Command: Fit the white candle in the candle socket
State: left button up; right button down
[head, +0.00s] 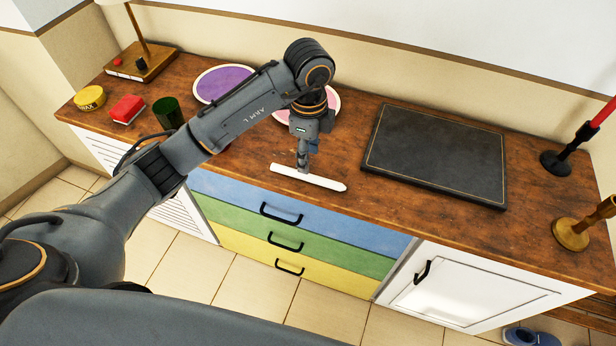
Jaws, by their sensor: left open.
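The white candle (322,182) lies on its side near the front edge of the wooden counter, its rounded tip to the right. My left gripper (303,165) points down at the candle's left half, with its fingers open. I cannot tell whether the fingers are around the candle or just behind it. A brass candle holder (570,234) stands at the far right, its upper part cut off by the picture edge. A black holder (555,162) behind it carries a red candle (604,113). No empty socket opening shows clearly. My right gripper is not in view.
A dark flat board (438,152) lies on the counter (385,208) right of the candle. A purple plate (222,84) and a pink-rimmed plate (334,98) lie behind my arm. A green cup (168,113), red block (127,108), yellow tin (89,97) and lamp (142,60) stand left.

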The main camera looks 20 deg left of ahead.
aim_at(308, 178)
pick_arm(q)
notch_tip(308, 178, down, 3)
jog(key=shift+r, duration=0.15)
jog(key=f, duration=0.1)
jog(key=f+p, duration=0.1)
jog(key=f, duration=0.2)
jog(key=shift+w+a+f+p, duration=0.1)
jog(key=shift+w+a+p, duration=0.1)
jog(key=shift+w+p, duration=0.15)
jog(key=shift+f, duration=0.5)
grip_shut()
